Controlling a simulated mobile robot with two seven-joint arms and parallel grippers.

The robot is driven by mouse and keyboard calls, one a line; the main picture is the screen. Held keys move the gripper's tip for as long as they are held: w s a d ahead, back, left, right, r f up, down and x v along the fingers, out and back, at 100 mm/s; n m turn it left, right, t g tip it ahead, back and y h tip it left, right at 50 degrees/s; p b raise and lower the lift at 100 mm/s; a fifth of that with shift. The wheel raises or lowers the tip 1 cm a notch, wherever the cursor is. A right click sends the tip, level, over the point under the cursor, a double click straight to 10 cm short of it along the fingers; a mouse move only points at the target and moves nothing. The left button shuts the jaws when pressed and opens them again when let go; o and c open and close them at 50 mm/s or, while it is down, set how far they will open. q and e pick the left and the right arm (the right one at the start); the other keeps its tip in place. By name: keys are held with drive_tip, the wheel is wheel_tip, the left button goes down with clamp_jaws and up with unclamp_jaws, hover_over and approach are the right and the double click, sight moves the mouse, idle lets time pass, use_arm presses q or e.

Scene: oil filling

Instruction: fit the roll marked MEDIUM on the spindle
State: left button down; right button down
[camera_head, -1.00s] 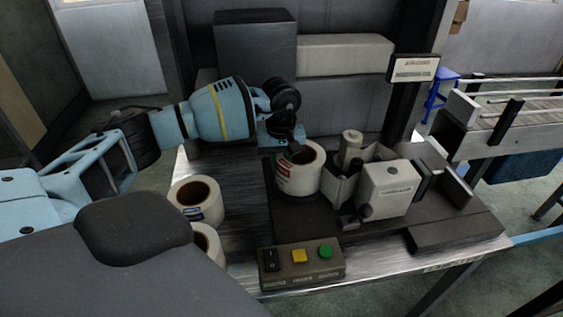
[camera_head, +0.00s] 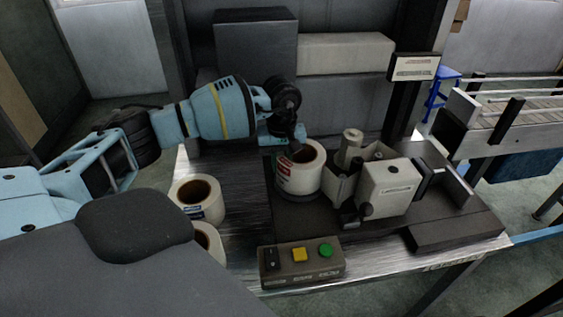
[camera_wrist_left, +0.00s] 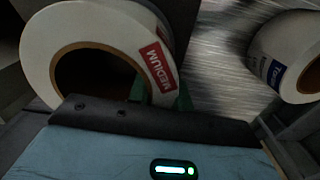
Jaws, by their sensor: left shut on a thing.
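The roll marked MEDIUM (camera_head: 299,178) is white with a red label and a brown core. It is near the machine's left end, over a dark round base (camera_head: 297,198). My left gripper (camera_head: 298,150) is shut on its wall at the upper left rim. In the left wrist view, the red MEDIUM label shows on the roll (camera_wrist_left: 158,65), beside the green fingertips (camera_wrist_left: 162,95). I see no spindle inside the core, so I cannot tell whether the roll is around it. My right gripper is not in view.
Another white roll (camera_head: 197,200), with a blue label, stands on the bench to the left, with one more partly hidden in front of it. A button box (camera_head: 301,262) is at the front edge. A light machine housing (camera_head: 388,188) and metal roller (camera_head: 349,146) stand to the right.

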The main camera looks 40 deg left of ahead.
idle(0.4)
use_arm(q)
drive_tip(key=c, duration=1.3)
unclamp_jaws()
drive_tip(key=shift+o, duration=0.6)
drive_tip(key=shift+f, duration=0.15)
drive_tip(key=shift+r, duration=4.05)
drive_tip(key=shift+f, duration=0.1)
